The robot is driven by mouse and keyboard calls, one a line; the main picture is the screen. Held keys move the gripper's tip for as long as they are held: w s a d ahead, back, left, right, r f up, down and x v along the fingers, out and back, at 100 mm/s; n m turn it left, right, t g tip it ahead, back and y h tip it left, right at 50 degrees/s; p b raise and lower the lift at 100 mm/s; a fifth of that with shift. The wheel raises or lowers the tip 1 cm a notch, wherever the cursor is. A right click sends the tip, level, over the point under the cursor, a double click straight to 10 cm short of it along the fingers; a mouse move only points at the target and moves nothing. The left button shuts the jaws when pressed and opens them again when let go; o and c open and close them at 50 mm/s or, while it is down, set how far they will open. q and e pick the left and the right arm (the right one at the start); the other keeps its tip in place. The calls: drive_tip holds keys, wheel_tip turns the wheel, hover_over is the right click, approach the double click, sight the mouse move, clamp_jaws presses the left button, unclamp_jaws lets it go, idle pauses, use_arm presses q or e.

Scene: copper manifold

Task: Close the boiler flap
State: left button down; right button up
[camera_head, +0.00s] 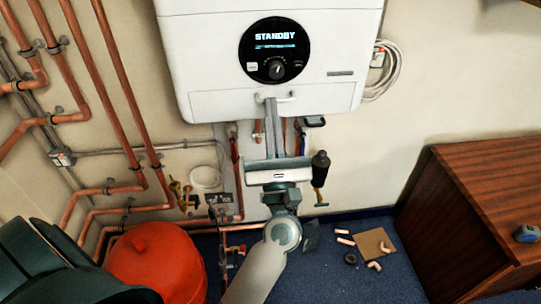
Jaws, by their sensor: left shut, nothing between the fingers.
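The white boiler (220,60) hangs on the wall at the top centre, with a round black display reading STANDBY. Along its lower front is a white flap (335,97) with a small bar handle (291,97). How far the flap stands open is hard to tell from here. My left gripper (270,101) reaches up from below; its fingers are shut and empty. The fingertips overlap the handle's left part in the picture; whether they touch it I cannot tell. My right gripper is not in view.
Copper pipes (119,80) run down the left wall. A red rounded vessel (160,262) stands at the lower left. A black-handled torch-like tool (320,168) is right of my gripper. A wooden cabinet (465,200) stands right. Pipe fittings lie by a cardboard piece (376,240).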

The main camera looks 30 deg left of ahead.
use_arm(q)
drive_tip(key=shift+w+r, duration=0.1)
use_arm(e)
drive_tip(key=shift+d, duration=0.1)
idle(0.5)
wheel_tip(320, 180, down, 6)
drive_tip(key=b, duration=0.6)
use_arm(q)
drive_tip(key=b+v, duration=0.3)
drive_tip(key=v, duration=1.4)
drive_tip(key=shift+f+b, duration=0.2)
drive_tip(key=shift+b, duration=0.1)
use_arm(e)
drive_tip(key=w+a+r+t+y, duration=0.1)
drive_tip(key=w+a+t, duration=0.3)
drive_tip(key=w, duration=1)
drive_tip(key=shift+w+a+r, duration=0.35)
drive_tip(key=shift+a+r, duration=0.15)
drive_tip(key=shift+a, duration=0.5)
